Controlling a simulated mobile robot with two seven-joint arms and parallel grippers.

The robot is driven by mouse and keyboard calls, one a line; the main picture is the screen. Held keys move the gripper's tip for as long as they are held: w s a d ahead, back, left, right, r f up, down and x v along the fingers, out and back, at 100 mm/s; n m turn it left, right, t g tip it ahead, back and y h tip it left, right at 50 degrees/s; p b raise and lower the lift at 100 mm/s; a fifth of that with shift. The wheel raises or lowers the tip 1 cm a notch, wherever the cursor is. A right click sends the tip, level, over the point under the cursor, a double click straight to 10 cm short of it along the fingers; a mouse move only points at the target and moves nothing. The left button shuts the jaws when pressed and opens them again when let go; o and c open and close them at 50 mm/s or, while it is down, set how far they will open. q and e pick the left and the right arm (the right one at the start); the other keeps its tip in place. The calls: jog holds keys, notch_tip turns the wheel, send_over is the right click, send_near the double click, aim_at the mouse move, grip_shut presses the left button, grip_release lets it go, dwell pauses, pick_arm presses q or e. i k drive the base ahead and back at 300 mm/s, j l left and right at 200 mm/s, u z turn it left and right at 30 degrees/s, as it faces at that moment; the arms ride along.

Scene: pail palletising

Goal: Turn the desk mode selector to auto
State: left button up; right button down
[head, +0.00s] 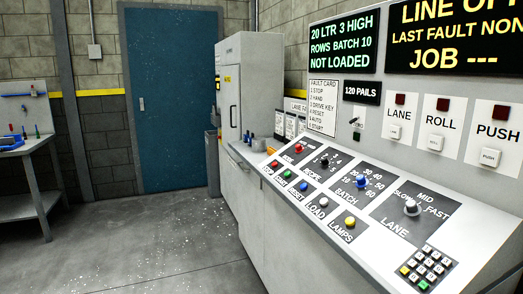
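The control desk (268,212) runs along the right side, with a sloped top. Its farthest dial plate, with a small red knob (298,148), has a label that looks like MODE but is too small to read surely; I cannot tell where the knob points. Nearer plates carry a black knob (324,161), a blue BATCH knob (361,182) and a grey LANE knob (411,207). A row of buttons along the front edge includes red STOP (274,163), blue RESET (304,185) and yellow LAMPS (349,222). Neither gripper shows.
A black keypad (426,266) sits at the desk's near end. Above, a screen (344,42) reads NOT LOADED, beside a fault card (322,105). A grey cabinet (252,85) stands behind the desk, a workbench (28,150) at left. The floor (150,235) between is clear.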

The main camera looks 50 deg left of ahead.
aim_at(299, 149)
jog(key=u, duration=1.4)
jog(key=z, duration=0.6)
jog(key=i+j+z, duration=0.1)
jog(key=j+z, duration=0.15)
jog(key=z, duration=0.15)
jog(key=i+j+z, duration=0.1)
jog(key=j+z, duration=0.2)
jog(key=z, duration=0.15)
jog(key=j+z, duration=0.35)
jog(key=j, duration=0.4)
jog(key=k+j+z, duration=0.1)
jog(key=j+z, duration=0.3)
jog(key=j, duration=0.35)
jog(key=k+j, duration=0.1)
jog(key=j, duration=0.45)
jog(key=j+z, duration=0.1)
jog(key=j, duration=0.4)
jog(key=k+j, duration=0.15)
jog(key=j, duration=0.35)
jog(key=j+z, duration=0.05)
